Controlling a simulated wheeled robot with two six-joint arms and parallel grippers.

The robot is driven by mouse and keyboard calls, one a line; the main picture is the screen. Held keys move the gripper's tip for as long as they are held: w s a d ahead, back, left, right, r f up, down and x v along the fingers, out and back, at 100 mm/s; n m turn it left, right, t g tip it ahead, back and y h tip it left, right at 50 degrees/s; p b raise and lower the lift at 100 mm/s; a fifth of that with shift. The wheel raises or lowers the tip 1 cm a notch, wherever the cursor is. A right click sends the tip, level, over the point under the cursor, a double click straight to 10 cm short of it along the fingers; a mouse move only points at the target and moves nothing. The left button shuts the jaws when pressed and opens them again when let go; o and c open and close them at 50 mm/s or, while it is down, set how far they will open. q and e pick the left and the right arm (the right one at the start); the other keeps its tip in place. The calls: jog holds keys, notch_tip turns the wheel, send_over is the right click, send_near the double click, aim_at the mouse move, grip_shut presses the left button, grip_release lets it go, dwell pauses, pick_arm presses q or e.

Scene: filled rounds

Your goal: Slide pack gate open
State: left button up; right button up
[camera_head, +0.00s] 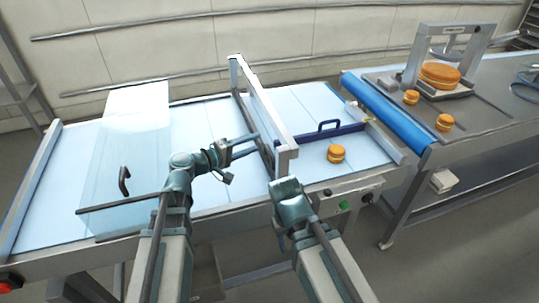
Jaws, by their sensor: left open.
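A dark blue bar with a loop handle (328,126), which looks like the pack gate (345,130), lies across the pale belt to the right of an upright grey frame (262,105). My left gripper (257,144) is open and empty, its fingers pointing right beside the frame. It is apart from the blue handle, to its left. One orange filled round (336,153) sits on the belt in front of the blue bar. My right arm comes in at the lower middle, and its gripper fingers do not show.
A clear cover (130,150) with a dark handle (124,181) stands over the belt at the left. A blue roller (388,110) edges the steel table at the right, where more rounds (445,122) and a press-like frame (450,50) stand. A control box (350,200) is on the front side.

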pick_arm(q)
jog(key=b, duration=0.6)
send_near(270, 151)
jog(key=shift+w+d+f, duration=0.45)
jog(key=shift+w+f, duration=0.15)
jog(key=shift+w+d+f, duration=0.4)
jog(key=shift+w+f, duration=0.15)
jog(key=shift+w, duration=0.05)
jog(key=x, duration=0.5)
jog(key=r+x, duration=0.1)
jog(key=x, duration=0.1)
jog(key=shift+w+d, duration=0.2)
grip_shut()
jog(key=shift+f, duration=0.1)
